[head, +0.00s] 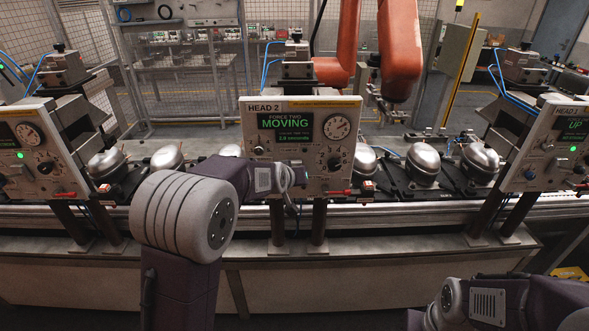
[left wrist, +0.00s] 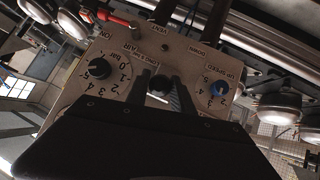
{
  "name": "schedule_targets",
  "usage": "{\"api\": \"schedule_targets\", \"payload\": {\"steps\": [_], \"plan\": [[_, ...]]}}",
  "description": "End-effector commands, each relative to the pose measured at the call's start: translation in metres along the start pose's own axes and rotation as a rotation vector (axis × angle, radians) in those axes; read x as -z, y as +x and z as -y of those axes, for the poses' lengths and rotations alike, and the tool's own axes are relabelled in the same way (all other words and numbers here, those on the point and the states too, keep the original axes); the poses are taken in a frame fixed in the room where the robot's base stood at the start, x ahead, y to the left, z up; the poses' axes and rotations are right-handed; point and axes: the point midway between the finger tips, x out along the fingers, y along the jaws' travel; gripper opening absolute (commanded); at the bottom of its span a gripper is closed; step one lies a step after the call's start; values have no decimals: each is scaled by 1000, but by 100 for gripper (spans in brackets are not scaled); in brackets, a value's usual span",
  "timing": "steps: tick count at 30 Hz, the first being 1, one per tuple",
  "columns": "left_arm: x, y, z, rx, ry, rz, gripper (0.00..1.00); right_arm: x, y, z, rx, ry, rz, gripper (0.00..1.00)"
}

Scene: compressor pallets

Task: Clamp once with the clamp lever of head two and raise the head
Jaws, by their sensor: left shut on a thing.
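The head two panel (head: 300,104) stands in the middle of the head view; its screen (head: 285,124) reads FORCE TWO MOVING. My left gripper (head: 288,178) is at the panel's lower front, its fingertips hard to make out there. In the left wrist view, where the panel (left wrist: 190,60) appears upside down, its fingers are shut around a small black knob (left wrist: 158,84) on the panel face. I cannot tell from its small lettering whether this is the clamp lever. My right arm enters at lower right, its gripper outside the frame.
A red-handled lever (head: 340,193) sticks out at the panel's lower right; it also shows in the left wrist view (left wrist: 118,20). Domed compressors (head: 422,160) line the conveyor.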

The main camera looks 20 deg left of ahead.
Motion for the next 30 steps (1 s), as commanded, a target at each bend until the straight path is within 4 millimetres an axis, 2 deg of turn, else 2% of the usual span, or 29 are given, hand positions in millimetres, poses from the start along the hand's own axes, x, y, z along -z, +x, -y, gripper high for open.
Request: {"api": "schedule_targets", "payload": {"steps": [1,7,25,26,27,28,30], "plan": [[8,-3,-1,3,-6,17,0,1,-10,0,0,0,0,0],[10,-3,-2,12,-24,88,0,2,-19,0,0,0,0,0],[11,-3,-2,15,-33,121,0,2,-23,0,0,0,0,0],[11,-3,-2,15,-33,121,34,2,-23,0,0,0,0,0],[11,-3,-2,15,-32,121,45,2,-23,0,0,0,0,0],[11,-3,-2,15,-32,121,50,2,-23,0,0,0,0,0],[11,-3,-2,15,-32,122,50,2,-23,0,0,0,0,0]]}}
